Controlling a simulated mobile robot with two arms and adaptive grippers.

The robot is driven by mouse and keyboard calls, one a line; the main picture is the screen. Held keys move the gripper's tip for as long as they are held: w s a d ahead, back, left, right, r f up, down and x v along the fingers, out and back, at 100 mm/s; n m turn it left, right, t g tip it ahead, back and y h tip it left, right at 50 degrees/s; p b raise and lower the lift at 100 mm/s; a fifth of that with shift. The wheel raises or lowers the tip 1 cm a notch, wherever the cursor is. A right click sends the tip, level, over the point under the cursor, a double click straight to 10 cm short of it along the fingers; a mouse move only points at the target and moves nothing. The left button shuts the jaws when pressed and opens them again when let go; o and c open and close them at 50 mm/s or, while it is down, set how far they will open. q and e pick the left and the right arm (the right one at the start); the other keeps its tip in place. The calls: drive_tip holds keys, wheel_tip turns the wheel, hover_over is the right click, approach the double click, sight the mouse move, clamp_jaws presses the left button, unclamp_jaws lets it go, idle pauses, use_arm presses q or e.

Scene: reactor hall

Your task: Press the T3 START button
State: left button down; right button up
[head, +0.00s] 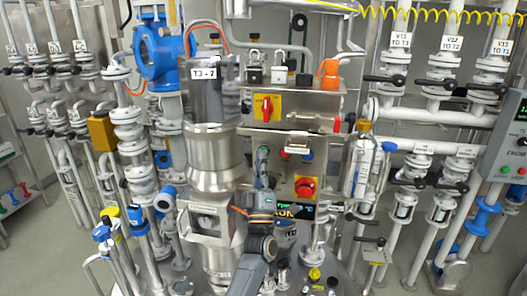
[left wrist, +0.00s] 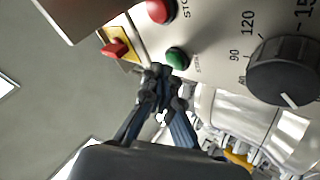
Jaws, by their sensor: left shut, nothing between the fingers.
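The green START button (left wrist: 177,60) sits on the pale panel in the left wrist view, beside its small lettering. In the head view it shows as a small green spot (head: 263,149) just above my gripper. My left gripper (left wrist: 160,74) is shut and empty. Its fingertips are right beside the green button, overlapping its lower left edge; I cannot tell whether they touch it. In the head view my left gripper (head: 263,170) points up in front of the steel control box (head: 333,108). My right gripper is not in view.
A red STOP button (left wrist: 160,10) is close to the green one. A yellow-and-red switch (left wrist: 117,44) and a black dial (left wrist: 285,75) lie on either side. Below is a red emergency knob (head: 305,187). A steel column (head: 212,150) stands left of my gripper.

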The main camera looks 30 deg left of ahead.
use_arm(q)
drive_tip(key=shift+s+d, duration=0.1)
drive_tip(key=shift+s, duration=0.3)
drive_tip(key=s+p, duration=0.1)
drive_tip(key=s, duration=0.1)
drive_tip(key=s+d+p, duration=0.1)
drive_tip(key=s, duration=0.1)
drive_tip(key=shift+s+d+p, duration=0.1)
drive_tip(key=shift+s+p, duration=0.3)
idle(0.6)
